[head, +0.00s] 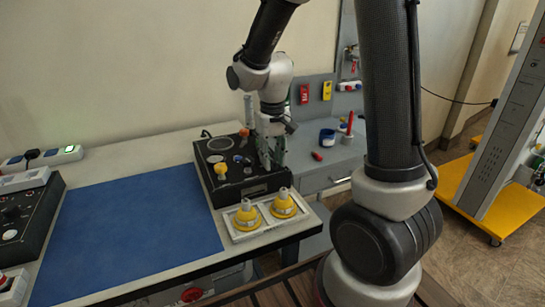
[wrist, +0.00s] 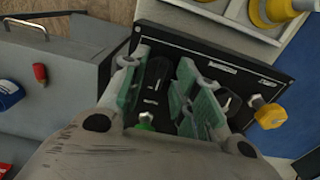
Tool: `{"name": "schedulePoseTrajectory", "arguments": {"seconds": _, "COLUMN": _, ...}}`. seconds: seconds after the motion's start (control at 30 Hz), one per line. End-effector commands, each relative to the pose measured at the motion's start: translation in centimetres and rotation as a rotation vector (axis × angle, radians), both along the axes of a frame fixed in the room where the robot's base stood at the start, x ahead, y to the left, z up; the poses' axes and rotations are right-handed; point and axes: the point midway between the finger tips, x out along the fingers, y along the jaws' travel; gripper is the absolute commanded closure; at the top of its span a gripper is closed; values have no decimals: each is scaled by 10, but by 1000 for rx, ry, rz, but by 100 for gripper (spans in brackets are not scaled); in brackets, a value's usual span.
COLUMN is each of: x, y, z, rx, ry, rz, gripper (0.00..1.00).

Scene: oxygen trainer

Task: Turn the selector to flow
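The oxygen trainer is a black panel box (head: 236,187) on the table, and it also shows in the wrist view (wrist: 200,50). My gripper (head: 271,155) is over its right part, pointing down. In the wrist view my gripper (wrist: 163,78) is open, with its green-padded fingers apart. A black knob (wrist: 158,70), seemingly the selector, is between the fingers, with a gap visible on its right side. Contact on its left side is hard to judge. The knob's pointer and its labels are too small or hidden to read. In the head view my gripper hides this knob.
A second black knob (wrist: 230,102) and a yellow fitting (wrist: 268,112) are right of the fingers. A green-topped part (wrist: 146,120) is close to my wrist. A tray (head: 233,233) with two yellow fittings stands in front. A blue mat (head: 130,235) lies left.

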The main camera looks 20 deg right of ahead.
Motion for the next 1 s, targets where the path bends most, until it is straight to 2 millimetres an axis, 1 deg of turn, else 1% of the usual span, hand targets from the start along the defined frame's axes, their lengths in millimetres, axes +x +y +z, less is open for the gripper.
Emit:
{"name": "schedulePoseTrajectory", "arguments": {"seconds": 0.17, "x": 0, "y": 0, "z": 1, "rx": 0, "ry": 0, "rz": 0, "gripper": 70}}
{"name": "schedulePoseTrajectory", "arguments": {"seconds": 0.27, "x": 0, "y": 0, "z": 8, "rx": 0, "ry": -1, "rz": 0, "gripper": 70}}
{"name": "schedulePoseTrajectory", "arguments": {"seconds": 0.37, "x": 1, "y": 0, "z": 25, "rx": 1, "ry": -5, "rz": 0, "gripper": 70}}
{"name": "schedulePoseTrajectory", "arguments": {"seconds": 0.6, "x": 1, "y": 0, "z": 79, "rx": 1, "ry": -5, "rz": 0, "gripper": 70}}
{"name": "schedulePoseTrajectory", "arguments": {"seconds": 0.7, "x": 1, "y": 0, "z": 97, "rx": 1, "ry": -3, "rz": 0, "gripper": 70}}
{"name": "schedulePoseTrajectory", "arguments": {"seconds": 0.83, "x": 1, "y": 0, "z": 113, "rx": 1, "ry": -2, "rz": 0, "gripper": 70}}
{"name": "schedulePoseTrajectory", "arguments": {"seconds": 1.0, "x": 0, "y": 0, "z": 120, "rx": 0, "ry": 0, "rz": 0, "gripper": 70}}
